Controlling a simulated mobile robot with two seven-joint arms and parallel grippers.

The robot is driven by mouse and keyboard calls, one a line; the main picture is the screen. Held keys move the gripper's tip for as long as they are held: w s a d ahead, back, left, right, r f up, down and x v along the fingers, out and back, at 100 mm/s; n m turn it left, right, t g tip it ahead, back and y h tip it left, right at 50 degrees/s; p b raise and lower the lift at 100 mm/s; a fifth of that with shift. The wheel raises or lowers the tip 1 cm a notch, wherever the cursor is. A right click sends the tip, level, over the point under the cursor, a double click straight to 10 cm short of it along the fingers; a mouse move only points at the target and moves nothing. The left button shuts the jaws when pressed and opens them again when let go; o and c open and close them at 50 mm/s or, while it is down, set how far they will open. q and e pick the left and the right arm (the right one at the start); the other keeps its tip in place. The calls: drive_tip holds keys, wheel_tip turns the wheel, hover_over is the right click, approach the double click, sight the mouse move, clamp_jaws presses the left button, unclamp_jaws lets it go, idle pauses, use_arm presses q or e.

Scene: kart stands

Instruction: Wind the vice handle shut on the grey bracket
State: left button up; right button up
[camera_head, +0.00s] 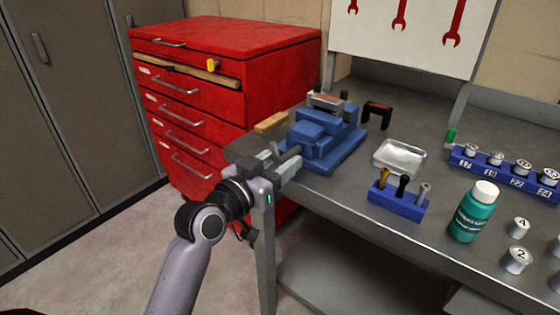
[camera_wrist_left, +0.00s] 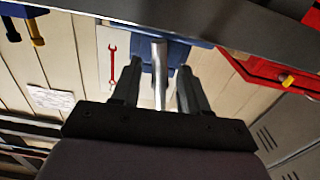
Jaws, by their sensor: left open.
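The blue vice (camera_head: 316,140) stands at the bench's left end, its handle side toward my left gripper (camera_head: 282,160). A grey piece with a reddish-brown top (camera_head: 326,101), perhaps the grey bracket, sits at the vice's far jaws; I cannot tell whether they touch it. My left gripper is open at the near end of the vice, by the bench edge. In the left wrist view a silver bar (camera_wrist_left: 160,72), part of the vice screw or handle, lies between its two fingers (camera_wrist_left: 155,85). The fingers partly hide the handle. My right gripper is not in view.
A red drawer cabinet (camera_head: 222,85) stands behind on the left. On the bench (camera_head: 340,190) are a wooden block (camera_head: 271,122), a dark arched piece (camera_head: 377,113), a metal tray (camera_head: 400,157), a blue tool holder (camera_head: 398,203) and a green bottle (camera_head: 472,215).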

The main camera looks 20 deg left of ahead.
use_arm(q)
clamp_jaws()
drive_tip(key=shift+f, duration=0.1)
idle(1.2)
unclamp_jaws()
drive_tip(key=shift+s, duration=0.1)
